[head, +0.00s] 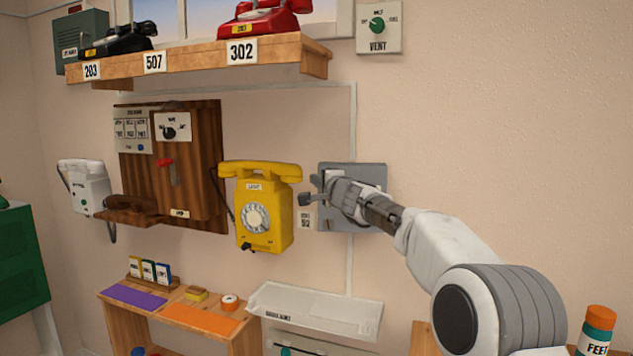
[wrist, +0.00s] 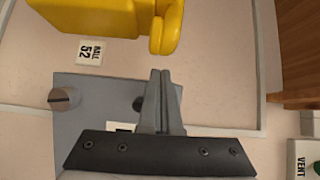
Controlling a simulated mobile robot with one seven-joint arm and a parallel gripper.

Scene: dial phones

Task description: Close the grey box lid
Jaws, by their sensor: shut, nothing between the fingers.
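The grey box (head: 352,226) is on the wall to the right of the yellow phone in the head view. In the wrist view its flat grey face (wrist: 90,106) shows, with a round slotted knob (wrist: 65,98) near one edge. My gripper (head: 316,184) is in front of the box in the head view and hides much of it. In the wrist view my gripper (wrist: 160,74) has its fingers together and empty, over the box face. A second dark round part is partly hidden beside the fingers. I cannot tell how far the lid stands open, or whether the fingers touch it.
The yellow phone (head: 262,208) hangs close to the left of my gripper; it also shows in the wrist view (wrist: 95,17). A wooden shelf (head: 200,62) with phones is above. A white tray (head: 315,308) is below. The wall to the right is bare.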

